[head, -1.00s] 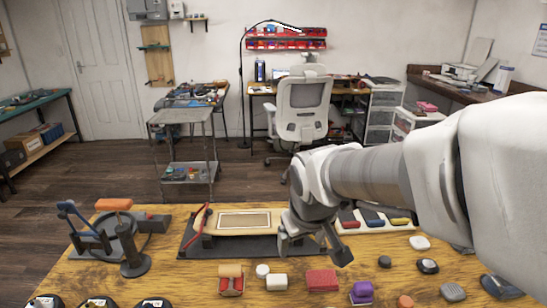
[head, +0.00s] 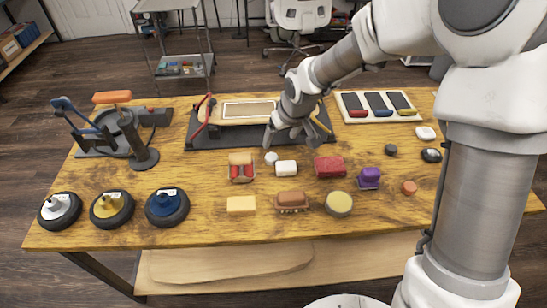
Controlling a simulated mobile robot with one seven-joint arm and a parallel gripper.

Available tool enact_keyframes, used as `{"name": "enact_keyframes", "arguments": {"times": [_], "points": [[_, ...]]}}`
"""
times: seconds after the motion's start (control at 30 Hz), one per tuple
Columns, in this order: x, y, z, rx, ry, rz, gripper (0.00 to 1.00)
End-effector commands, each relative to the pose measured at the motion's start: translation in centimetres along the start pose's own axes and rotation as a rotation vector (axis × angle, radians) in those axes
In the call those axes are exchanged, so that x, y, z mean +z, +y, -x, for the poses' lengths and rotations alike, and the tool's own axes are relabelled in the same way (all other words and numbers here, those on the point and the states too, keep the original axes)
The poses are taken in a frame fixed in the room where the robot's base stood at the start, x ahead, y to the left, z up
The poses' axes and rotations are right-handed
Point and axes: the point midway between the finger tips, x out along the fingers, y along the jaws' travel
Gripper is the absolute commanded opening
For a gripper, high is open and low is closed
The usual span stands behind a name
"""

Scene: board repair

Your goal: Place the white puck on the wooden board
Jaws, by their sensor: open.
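A small round white puck (head: 270,158) lies on the wooden table, in front of the dark mat. My gripper (head: 290,138) is open and empty, just behind and to the right of the puck, over the front edge of the mat. Its fingers point down and no contact with the puck shows. The wooden board (head: 204,125) lies on the dark mat (head: 195,143).
A white block (head: 286,168) sits close beside the puck. Red (head: 330,166), purple (head: 368,178) and brown (head: 291,201) blocks stand nearby. Several wheels (head: 111,209) line the front left; a clamp stand (head: 130,140) is behind them. A tool tray (head: 350,117) lies right of the mat.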

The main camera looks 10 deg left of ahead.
Motion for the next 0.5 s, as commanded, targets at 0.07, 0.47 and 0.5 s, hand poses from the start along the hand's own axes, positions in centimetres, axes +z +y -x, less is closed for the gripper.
{"name": "enact_keyframes", "arguments": {"times": [0.07, 0.47, 0.5], "points": [[0.2, -0.1, -2.2, -0.002, -0.002, 0.0, 0.83], [0.0, 0.0, -7.9, 0.0, 0.0, -0.001, 0.83], [0.0, 0.0, -8.0, 0.001, 0.0, -0.001, 0.83]]}}
